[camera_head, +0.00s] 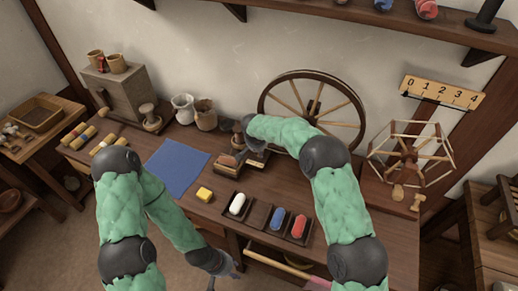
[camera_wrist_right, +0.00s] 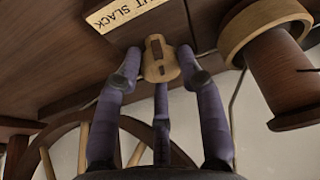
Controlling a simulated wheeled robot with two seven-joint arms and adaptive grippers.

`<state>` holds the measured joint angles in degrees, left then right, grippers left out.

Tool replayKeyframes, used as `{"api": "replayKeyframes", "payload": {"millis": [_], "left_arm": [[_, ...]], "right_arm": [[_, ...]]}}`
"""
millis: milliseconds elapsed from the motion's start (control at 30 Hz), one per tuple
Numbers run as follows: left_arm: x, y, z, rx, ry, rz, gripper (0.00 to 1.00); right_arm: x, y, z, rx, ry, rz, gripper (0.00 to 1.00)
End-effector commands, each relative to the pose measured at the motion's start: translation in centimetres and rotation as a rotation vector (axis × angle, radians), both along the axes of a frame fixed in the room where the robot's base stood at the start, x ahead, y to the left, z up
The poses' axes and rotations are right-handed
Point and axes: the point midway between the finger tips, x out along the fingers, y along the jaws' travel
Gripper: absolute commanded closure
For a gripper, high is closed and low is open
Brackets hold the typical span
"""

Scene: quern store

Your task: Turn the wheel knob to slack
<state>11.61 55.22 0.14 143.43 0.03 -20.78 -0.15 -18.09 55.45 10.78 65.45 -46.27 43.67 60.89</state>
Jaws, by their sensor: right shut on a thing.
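The spinning wheel (camera_head: 283,87) stands at the back of the bench. In the right wrist view, the round pale wooden knob (camera_wrist_right: 155,72) has a dark slot mark on its face. It sits just below a label plate (camera_wrist_right: 128,12) on which "SLACK" can be read, with the word before it cut off. My right gripper (camera_wrist_right: 159,66) is shut on the knob, fingers on both sides. In the head view the forearm and base of the wheel hide most of this. My left gripper (camera_head: 226,282) hangs low in front of the bench, empty, its fingers apart.
A blue cloth (camera_head: 176,168), a yellow block (camera_head: 204,194) and dark trays with a white, a blue and a red roll (camera_head: 299,227) lie on the bench. A wooden skein winder (camera_head: 410,150) stands right. A wooden spool (camera_wrist_right: 290,75) is close beside my right gripper.

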Motion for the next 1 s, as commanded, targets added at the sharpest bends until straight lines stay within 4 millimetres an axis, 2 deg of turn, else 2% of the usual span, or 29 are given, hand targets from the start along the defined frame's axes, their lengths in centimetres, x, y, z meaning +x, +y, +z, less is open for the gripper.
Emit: {"api": "replayKeyframes", "payload": {"millis": [33,300,767,800,833,1000], "left_arm": [[0.01,0.00,0.17,0.000,0.000,0.000,0.60],[-0.01,0.00,0.42,0.000,0.000,0.000,0.60],[0.01,0.00,0.44,0.000,0.000,0.000,0.60],[0.00,0.00,0.44,0.000,0.000,0.000,0.60],[0.00,0.00,0.45,0.000,0.000,0.000,0.60],[0.01,0.00,0.44,0.000,0.000,0.000,0.60]], "right_arm": [[0.68,-0.13,0.95,0.007,-0.021,0.020,0.94],[0.74,-0.07,0.98,0.008,-0.023,0.100,0.94],[0.77,-0.02,1.06,0.008,-0.025,0.114,0.94],[0.77,-0.02,1.06,0.008,-0.025,0.114,0.50],[0.76,-0.02,1.06,0.007,-0.025,0.113,0.42],[0.53,0.00,0.74,0.006,-0.017,0.113,0.40]]}}
